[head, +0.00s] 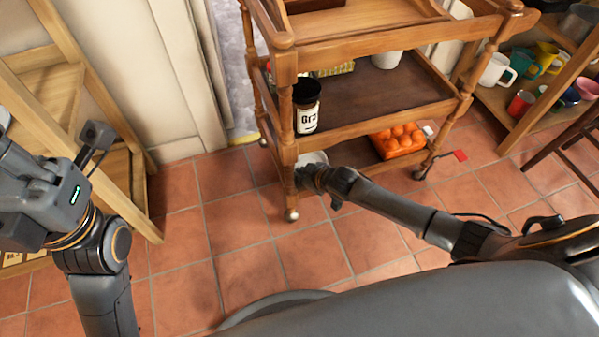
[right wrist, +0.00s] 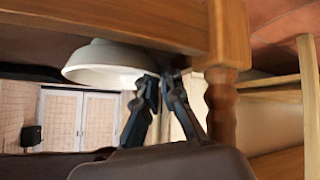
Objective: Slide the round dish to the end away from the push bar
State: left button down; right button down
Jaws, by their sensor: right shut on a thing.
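A pale round dish (head: 316,157) sits on the lowest shelf of the wooden cart (head: 372,107), at the shelf's left end, partly hidden by my gripper and the cart post. In the right wrist view the dish (right wrist: 108,66) shows as a wide off-white bowl shape. My right gripper (head: 306,175) reaches in low beside the front left post and is shut on the dish's rim; its fingers also show in the right wrist view (right wrist: 160,88). My left wrist is at the left edge of the head view; its fingertips cannot be made out. I cannot tell which cart part is the push bar.
An orange basket of round orange items (head: 397,141) is at the right of the lowest shelf. A black-and-white tin (head: 306,106) and a white cup (head: 386,60) stand on the middle shelf. A wooden rack with mugs (head: 498,70) is at right. Tiled floor in front is clear.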

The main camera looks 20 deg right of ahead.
jog(key=c, duration=1.4)
grip_release()
jog(key=v, duration=1.2)
